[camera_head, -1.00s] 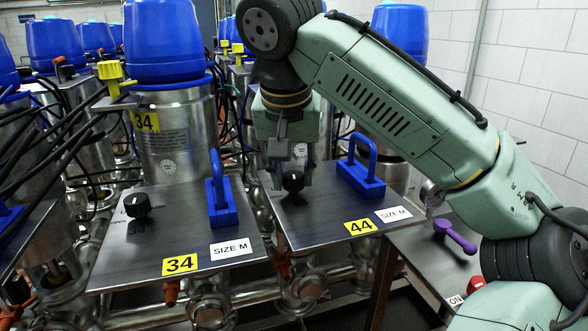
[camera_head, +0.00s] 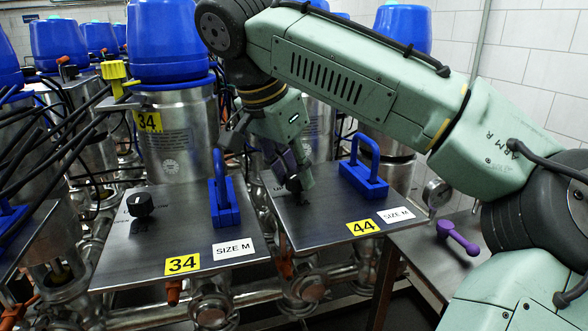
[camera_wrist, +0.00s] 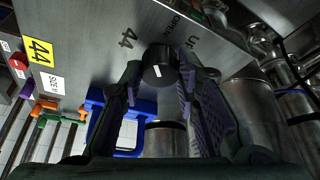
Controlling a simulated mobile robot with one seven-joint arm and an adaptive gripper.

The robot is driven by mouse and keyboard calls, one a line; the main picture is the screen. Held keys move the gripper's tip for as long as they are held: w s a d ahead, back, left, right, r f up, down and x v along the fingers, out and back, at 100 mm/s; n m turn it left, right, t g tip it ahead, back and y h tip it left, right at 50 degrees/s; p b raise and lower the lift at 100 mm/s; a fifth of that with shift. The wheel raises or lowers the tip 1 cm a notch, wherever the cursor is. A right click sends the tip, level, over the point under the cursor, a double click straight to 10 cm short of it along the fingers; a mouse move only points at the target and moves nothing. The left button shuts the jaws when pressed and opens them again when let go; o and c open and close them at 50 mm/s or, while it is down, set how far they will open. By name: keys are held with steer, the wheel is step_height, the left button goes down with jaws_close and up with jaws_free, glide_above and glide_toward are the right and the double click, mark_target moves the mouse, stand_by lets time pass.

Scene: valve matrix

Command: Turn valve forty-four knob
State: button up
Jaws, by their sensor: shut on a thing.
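The valve forty-four knob (camera_wrist: 160,66) is a black round knob with a white mark, seen in the wrist view on the metal plate (camera_head: 315,222) labelled 44. My gripper (camera_wrist: 158,80) has its two fingers on either side of the knob and is shut on it. In the head view my gripper (camera_head: 297,188) reaches down to the plate, tilted, and its fingers largely hide the knob. The yellow 44 label (camera_head: 363,227) lies at the plate's front edge.
A blue handle (camera_head: 364,170) stands on the plate just right of my gripper. The neighbouring plate 34 (camera_head: 150,240) carries its own black knob (camera_head: 140,204) and blue handle (camera_head: 222,200). A purple lever (camera_head: 457,238) is at the right.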

stand_by(0.4)
steer(key=o, duration=1.2)
steer(key=shift+c, duration=0.2)
